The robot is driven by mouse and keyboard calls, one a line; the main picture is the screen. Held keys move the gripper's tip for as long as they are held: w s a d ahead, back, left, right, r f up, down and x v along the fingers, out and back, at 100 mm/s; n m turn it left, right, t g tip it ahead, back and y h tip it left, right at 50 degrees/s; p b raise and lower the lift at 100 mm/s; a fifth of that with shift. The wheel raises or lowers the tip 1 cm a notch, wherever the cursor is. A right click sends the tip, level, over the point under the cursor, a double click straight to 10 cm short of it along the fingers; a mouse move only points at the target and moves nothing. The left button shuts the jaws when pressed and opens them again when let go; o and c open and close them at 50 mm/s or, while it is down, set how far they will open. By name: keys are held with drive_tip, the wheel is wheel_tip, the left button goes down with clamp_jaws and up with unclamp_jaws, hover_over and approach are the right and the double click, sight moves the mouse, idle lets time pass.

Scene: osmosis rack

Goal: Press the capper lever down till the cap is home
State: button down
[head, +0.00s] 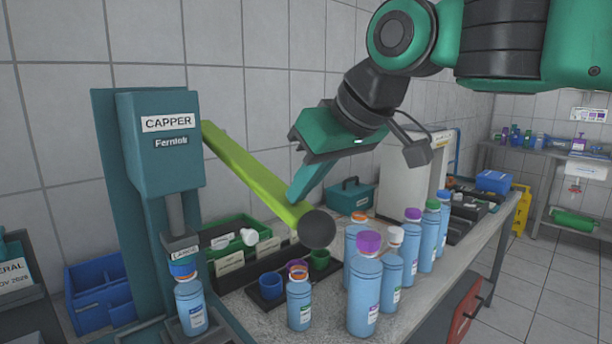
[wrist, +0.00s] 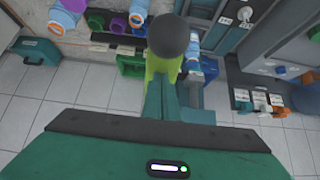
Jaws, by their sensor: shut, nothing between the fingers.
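The teal capper (head: 160,150) stands at the left in the head view, with a label reading CAPPER. Its yellow-green lever (head: 250,170) slants down to the right and ends in a dark round knob (head: 318,229). A bottle with a blue cap (head: 190,300) stands upright under the capper's plunger (head: 178,230). Whether the cap is fully seated cannot be told. My gripper (head: 300,192) is shut and empty, its fingertips at the lever near the knob. In the wrist view the fingers (wrist: 178,100) overlap the lever (wrist: 160,66) just behind the knob (wrist: 168,34); contact is unclear.
Several capped bottles (head: 365,290) stand on the bench right of the knob. Green and blue bins (head: 98,290) are near the capper.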

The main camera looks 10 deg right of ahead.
drive_tip(key=shift+w+a+f, duration=0.15)
drive_tip(key=shift+w+f, duration=0.05)
drive_tip(key=shift+f, duration=0.5)
drive_tip(key=shift+w+a+f, duration=0.1)
drive_tip(key=shift+w+f, duration=0.05)
drive_tip(key=shift+f, duration=0.55)
drive_tip(key=shift+r, duration=0.1)
wheel_tip(320, 180, up, 32)
drive_tip(key=w, duration=0.1)
drive_tip(key=shift+w+a+f, duration=0.15)
drive_tip(key=shift+a+f, duration=0.05)
